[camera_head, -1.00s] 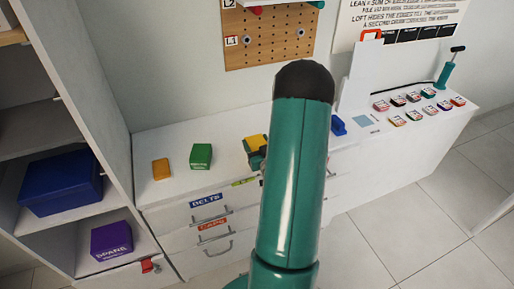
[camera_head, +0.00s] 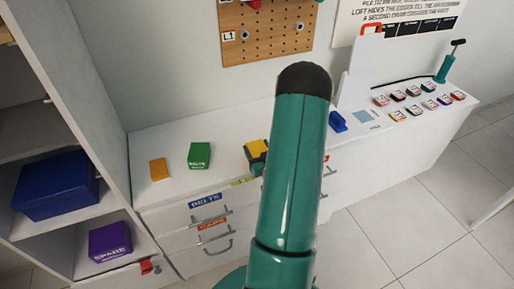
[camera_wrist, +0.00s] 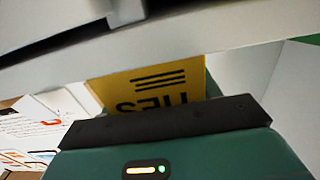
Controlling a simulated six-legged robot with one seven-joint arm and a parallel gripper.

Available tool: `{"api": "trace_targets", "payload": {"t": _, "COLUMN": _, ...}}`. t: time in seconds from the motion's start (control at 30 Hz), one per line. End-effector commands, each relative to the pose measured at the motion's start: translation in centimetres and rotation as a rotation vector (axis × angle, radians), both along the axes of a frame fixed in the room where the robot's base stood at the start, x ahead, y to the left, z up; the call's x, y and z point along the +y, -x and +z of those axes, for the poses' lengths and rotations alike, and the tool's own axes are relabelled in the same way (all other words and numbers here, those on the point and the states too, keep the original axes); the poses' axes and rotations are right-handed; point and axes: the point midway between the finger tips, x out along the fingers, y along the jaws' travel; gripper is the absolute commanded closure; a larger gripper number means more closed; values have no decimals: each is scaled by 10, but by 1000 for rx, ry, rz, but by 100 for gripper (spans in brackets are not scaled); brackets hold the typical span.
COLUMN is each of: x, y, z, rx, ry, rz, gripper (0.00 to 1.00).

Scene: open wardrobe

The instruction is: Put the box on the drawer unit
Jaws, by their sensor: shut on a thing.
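A yellow box (camera_head: 257,147) is at the drawer unit's top, just left of my arm in the head view. In the wrist view the yellow box (camera_wrist: 150,87) shows a face with dark upside-down lettering. My gripper (camera_wrist: 165,120) is shut on it; its dark jaw edge lies against the box. The white drawer unit (camera_head: 170,192) has drawers labelled in blue and red. My arm hides part of the box, most of the gripper and part of the unit. I cannot tell whether the box touches the unit's top.
A green box (camera_head: 199,155) and an orange box (camera_head: 158,169) stand on the unit's left part. Shelves at left hold a blue box (camera_head: 55,185) and a purple box (camera_head: 110,241). A blue item (camera_head: 338,122) and several small labelled packs (camera_head: 414,111) lie to the right.

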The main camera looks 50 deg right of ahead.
Motion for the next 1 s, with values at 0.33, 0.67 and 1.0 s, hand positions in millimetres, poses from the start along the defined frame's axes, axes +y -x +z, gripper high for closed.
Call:
{"api": "trace_targets", "payload": {"t": 0.33, "x": -1, "y": -1, "z": 0, "rx": -1, "ry": 1, "rz": 1, "gripper": 17}}
{"api": "trace_targets", "payload": {"t": 0.67, "x": 11, "y": 17, "z": 2, "rx": 2, "ry": -2, "rz": 0, "gripper": 17}}
{"api": "trace_targets", "payload": {"t": 1.0, "x": 47, "y": 80, "z": 2, "rx": 2, "ry": -3, "rz": -2, "gripper": 17}}
